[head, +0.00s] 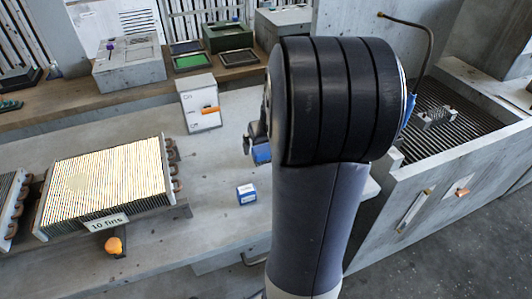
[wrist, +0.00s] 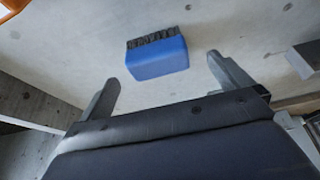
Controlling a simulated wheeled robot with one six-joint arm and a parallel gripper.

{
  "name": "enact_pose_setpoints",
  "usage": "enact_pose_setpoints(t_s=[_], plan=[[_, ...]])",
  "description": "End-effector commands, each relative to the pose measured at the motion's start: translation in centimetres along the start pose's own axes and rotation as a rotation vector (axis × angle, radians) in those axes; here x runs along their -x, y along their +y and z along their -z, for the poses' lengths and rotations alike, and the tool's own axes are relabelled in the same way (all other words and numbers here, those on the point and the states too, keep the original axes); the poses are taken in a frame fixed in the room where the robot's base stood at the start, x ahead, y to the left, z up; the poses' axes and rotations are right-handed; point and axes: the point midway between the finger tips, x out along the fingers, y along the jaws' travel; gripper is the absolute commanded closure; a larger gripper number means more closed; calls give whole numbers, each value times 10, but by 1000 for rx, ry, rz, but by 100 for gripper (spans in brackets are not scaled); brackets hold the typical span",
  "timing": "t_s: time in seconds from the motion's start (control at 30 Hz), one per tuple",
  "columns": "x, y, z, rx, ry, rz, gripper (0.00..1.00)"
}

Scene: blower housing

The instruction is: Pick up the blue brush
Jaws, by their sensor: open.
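The blue brush (wrist: 157,62) lies on the grey worktop, a blue block with dark bristles along its far edge in the wrist view. In the head view part of the brush (head: 262,154) shows just below my gripper, and my arm hides the rest. My gripper (wrist: 163,69) is open and empty, with one finger to each side of the brush in the wrist view. The brush appears beyond the fingertips, apart from them. In the head view my gripper (head: 252,138) is mostly hidden behind my arm.
A small blue-and-white box (head: 246,195) stands on the worktop nearer the front. A white carton (head: 200,104) stands behind. A finned coil (head: 105,185) and an orange ball-like thing (head: 113,245) are at left. A walled basin with a grate (head: 440,120) is at right.

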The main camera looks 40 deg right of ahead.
Motion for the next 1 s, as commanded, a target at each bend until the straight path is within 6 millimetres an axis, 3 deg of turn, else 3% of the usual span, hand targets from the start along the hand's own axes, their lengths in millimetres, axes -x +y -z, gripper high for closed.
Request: enact_pose_setpoints(t_s=[0.3,0.6,1.0], plan=[[-38,3,2,0,-2,1,2],[-41,3,2,0,0,0,2],[-41,3,2,0,-1,0,35]])
